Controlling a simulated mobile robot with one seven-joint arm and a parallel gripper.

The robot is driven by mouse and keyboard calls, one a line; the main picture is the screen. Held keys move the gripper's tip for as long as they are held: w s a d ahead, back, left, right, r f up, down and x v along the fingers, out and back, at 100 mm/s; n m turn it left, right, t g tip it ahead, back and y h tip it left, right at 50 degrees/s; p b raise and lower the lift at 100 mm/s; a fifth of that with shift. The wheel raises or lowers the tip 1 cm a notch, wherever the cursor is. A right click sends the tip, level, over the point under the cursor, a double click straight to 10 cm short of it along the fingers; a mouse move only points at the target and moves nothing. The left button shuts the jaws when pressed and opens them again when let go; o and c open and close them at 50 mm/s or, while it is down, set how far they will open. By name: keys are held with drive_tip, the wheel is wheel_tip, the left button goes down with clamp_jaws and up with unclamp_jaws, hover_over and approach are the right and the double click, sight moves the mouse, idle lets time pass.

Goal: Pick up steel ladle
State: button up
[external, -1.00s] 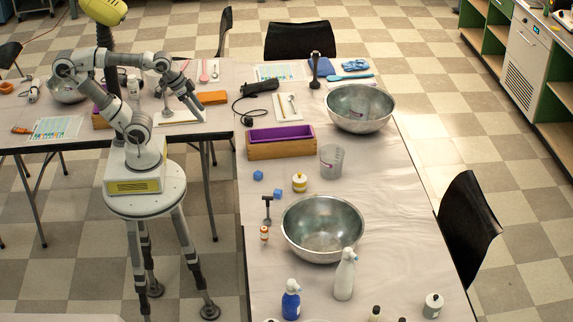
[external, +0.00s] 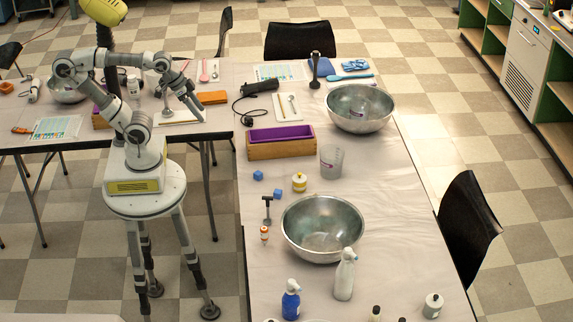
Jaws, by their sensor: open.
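My gripper (external: 196,112) is at the end of the arm, low over the left table by a white board and an orange block. Its jaws are open, and I see nothing held between them. I cannot pick out the steel ladle with certainty. A thin grey utensil (external: 166,108) stands or lies at the white board (external: 180,121), just left of my gripper; it is too small to tell if it is the ladle. Another small utensil (external: 291,102) lies on a white board on the right table, well away from my gripper.
The orange block (external: 213,97) lies right beside my gripper. A metal bowl (external: 66,97) is at the left table's far side. The right table carries two large steel bowls (external: 292,232), a purple-lined wooden box (external: 281,152) and several bottles.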

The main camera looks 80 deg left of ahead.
drive_tip(key=c, duration=0.3)
drive_tip(key=shift+c, duration=0.2)
